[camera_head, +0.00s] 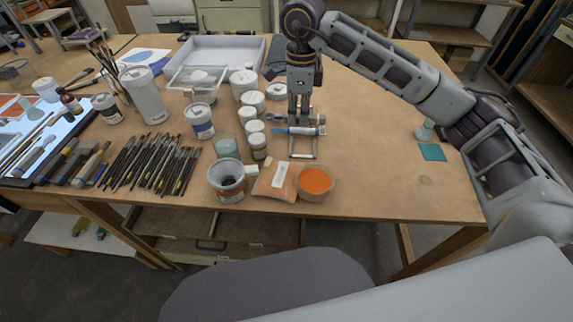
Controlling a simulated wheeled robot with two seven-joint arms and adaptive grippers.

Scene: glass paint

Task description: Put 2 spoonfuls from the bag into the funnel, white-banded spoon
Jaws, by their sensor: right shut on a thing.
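My right gripper (300,121) points down at the middle of the table. It is shut on a spoon (312,131) with a blue and pale handle, lying crosswise at the fingertips over a small rack (303,154). The spoon's band is too small to make out. An orange-brown bag (270,186) with a pale label lies near the front edge, left of and nearer than the gripper. A small pale cone-like thing (425,130), perhaps the funnel, stands at the right beside my right arm. My left gripper is not in view.
A bowl of orange powder (315,181) stands right of the bag, and a dark-mouthed can (229,183) left of it. Several white-lidded jars (243,83) crowd left of the gripper. Brushes (150,165) lie farther left. A teal square (432,152) lies at right; the table between is clear.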

